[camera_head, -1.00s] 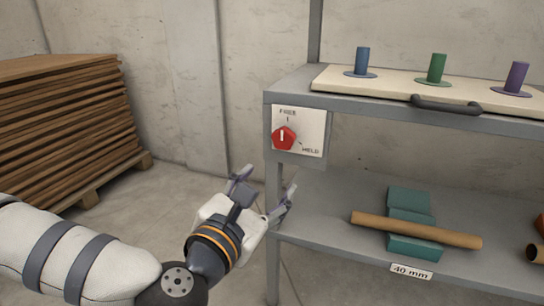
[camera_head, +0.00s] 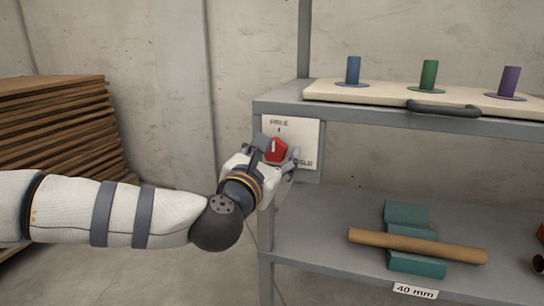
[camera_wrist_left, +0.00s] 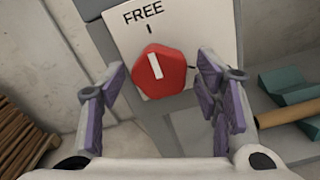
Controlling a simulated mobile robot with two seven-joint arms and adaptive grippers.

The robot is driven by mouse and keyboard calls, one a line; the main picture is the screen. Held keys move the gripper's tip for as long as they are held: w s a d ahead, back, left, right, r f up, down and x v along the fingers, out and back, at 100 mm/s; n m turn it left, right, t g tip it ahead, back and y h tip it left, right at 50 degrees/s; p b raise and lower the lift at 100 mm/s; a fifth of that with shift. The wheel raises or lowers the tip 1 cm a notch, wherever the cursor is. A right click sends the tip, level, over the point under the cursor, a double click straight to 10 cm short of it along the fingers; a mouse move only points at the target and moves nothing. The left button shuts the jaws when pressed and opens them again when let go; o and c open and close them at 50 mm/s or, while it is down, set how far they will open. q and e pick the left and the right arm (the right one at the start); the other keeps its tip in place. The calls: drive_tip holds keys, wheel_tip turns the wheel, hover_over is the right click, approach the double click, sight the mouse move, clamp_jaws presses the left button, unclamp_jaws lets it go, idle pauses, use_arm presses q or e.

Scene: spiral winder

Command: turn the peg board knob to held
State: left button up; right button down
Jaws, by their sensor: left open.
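The red knob (camera_head: 278,148) sits on a white label plate (camera_head: 309,133) at the left end of the shelf unit. It also shows in the left wrist view (camera_wrist_left: 174,78), where its white pointer line aims up at the FREE mark. My left gripper (camera_head: 277,155) is open at the knob, with one finger on each side of it. In the left wrist view a gap shows between the left finger and the knob; the right finger is close to the knob's right side. The word HELD is partly hidden by the gripper. The cream peg board (camera_head: 388,94) lies on the top shelf with blue, green and purple pegs. My right gripper is not in view.
The grey shelf unit (camera_head: 350,118) fills the right side. A cardboard tube (camera_head: 415,245) rests across a teal cradle (camera_head: 407,214) on the lower shelf, above a 40 mm label. Stacked brown boards (camera_head: 55,130) stand at the left by the concrete wall.

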use_arm(q)
drive_tip(key=c, duration=1.1)
drive_tip(key=shift+c, duration=0.2)
